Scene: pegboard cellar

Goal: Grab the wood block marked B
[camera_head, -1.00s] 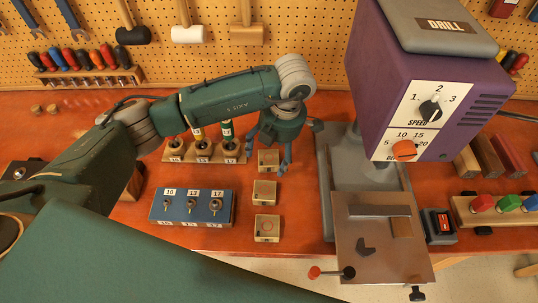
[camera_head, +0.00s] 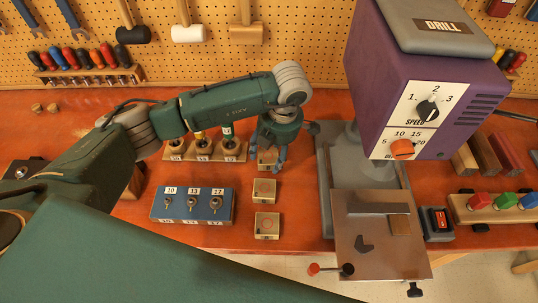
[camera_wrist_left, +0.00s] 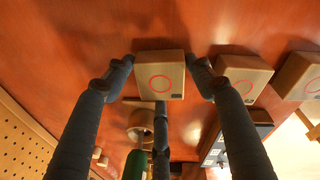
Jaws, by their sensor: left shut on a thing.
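Three pale wood blocks stand in a column on the orange bench, left of the drill press. My left gripper (camera_head: 268,165) is at the far wood block (camera_head: 267,157), shut on it, with fingers down on either side. In the left wrist view this block (camera_wrist_left: 160,76) lies between the fingertips of my gripper (camera_wrist_left: 160,72), its face showing a red circle and a small dark mark. The middle block (camera_head: 264,190) and the near block (camera_head: 267,225) stand free. The letters are too small to read. My right gripper is out of view.
The purple drill press (camera_head: 425,90) with its metal table (camera_head: 380,250) stands close on the right. A pegboard (camera_head: 300,40) is behind.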

